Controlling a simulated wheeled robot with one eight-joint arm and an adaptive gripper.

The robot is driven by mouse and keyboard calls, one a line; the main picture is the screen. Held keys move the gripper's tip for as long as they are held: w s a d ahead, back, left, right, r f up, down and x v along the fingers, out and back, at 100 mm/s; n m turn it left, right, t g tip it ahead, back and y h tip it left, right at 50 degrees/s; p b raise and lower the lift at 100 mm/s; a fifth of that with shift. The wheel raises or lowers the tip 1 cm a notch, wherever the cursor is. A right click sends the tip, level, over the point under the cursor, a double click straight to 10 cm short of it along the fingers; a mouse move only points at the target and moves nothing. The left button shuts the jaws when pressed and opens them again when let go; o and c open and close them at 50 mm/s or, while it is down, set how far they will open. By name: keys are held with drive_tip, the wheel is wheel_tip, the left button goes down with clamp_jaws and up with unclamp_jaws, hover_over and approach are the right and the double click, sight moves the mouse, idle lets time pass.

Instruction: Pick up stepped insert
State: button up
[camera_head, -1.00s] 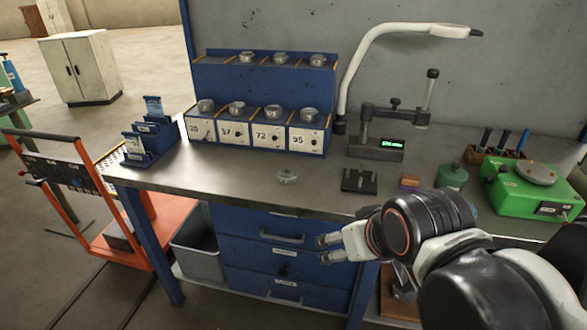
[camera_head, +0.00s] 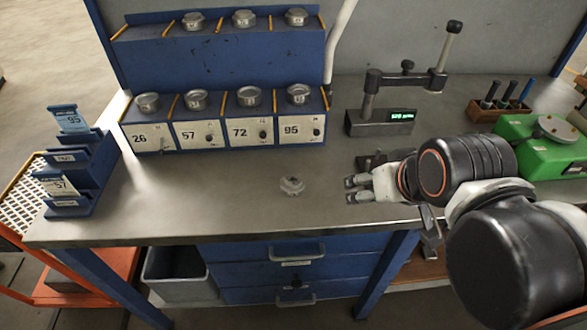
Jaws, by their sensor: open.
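A small pale metal piece, which looks like the stepped insert (camera_head: 292,186), lies alone on the grey bench top (camera_head: 210,205), left of my gripper. Its steps are too small to make out. My gripper (camera_head: 350,189) is open and empty, its two fingers pointing left toward the insert with a clear gap between. It is over the front right part of the bench. My arm hides part of the bench and the dark block behind the gripper.
A blue rack (camera_head: 215,65) with numbered bins and metal cups stands behind the insert. A gauge stand (camera_head: 380,121) with a lit display is behind my gripper. A blue card holder (camera_head: 75,170) stands at left, a green device (camera_head: 540,145) at right. The bench around the insert is clear.

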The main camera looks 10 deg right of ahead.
drive_tip(key=w+a+r+n+g+p, duration=0.3)
drive_tip(key=w+r+p, duration=0.3)
drive_tip(key=p, duration=0.1)
drive_tip(key=n+g+p, duration=0.4)
drive_tip(key=n+p, duration=0.1)
drive_tip(key=p, duration=0.1)
hover_over(293, 180)
drive_tip(key=f, duration=1)
drive_tip(key=shift+w+a, duration=0.25)
drive_tip(key=shift+s+d+f+b, duration=0.15)
drive_tip(key=shift+f+b, duration=0.55)
drive_tip(key=shift+f, duration=0.65)
drive_tip(key=shift+d+f+b, duration=0.1)
drive_tip(key=shift+f+b, duration=0.6)
drive_tip(key=shift+f, duration=0.6)
drive_tip(key=shift+r, duration=0.1)
drive_tip(key=shift+c, duration=0.5)
